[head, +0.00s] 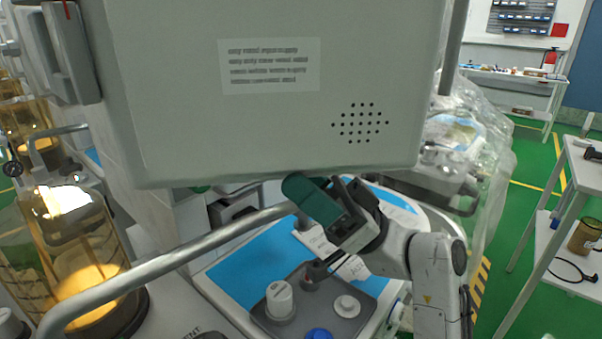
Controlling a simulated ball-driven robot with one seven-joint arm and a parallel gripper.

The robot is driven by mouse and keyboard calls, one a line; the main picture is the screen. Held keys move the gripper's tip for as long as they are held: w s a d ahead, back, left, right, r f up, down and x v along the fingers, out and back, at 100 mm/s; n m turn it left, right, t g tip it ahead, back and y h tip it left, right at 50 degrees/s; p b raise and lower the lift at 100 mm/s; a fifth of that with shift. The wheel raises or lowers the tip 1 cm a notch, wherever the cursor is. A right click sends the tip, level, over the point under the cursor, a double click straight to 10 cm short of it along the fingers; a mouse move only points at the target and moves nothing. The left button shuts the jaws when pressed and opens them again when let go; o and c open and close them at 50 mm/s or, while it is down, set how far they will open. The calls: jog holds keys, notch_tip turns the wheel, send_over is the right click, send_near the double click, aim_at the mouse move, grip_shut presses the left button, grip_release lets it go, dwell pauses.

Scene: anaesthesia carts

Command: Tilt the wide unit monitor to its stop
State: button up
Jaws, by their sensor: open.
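A large grey monitor housing (270,110) fills the upper middle of the head view, its face with a printed label and a round grid of holes towards me. I cannot tell from this view which monitor of the unit it is, or how far it is tilted. My gripper (333,208) is open just below the housing's lower edge. A dark teal rounded piece (308,198) shows at the jaws; whether it is gripped or touching is unclear. The gripper partly covers the worktop behind it.
A bent metal rail (180,258) crosses in front. Below are a blue worktop mat (245,255) and a grey block with knobs (320,310). An amber glass canister (68,245) stands left. Clear plastic-draped equipment (470,140) is behind right. Green floor and a white table (575,180) lie right.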

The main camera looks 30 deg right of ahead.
grip_shut()
dwell(0.6)
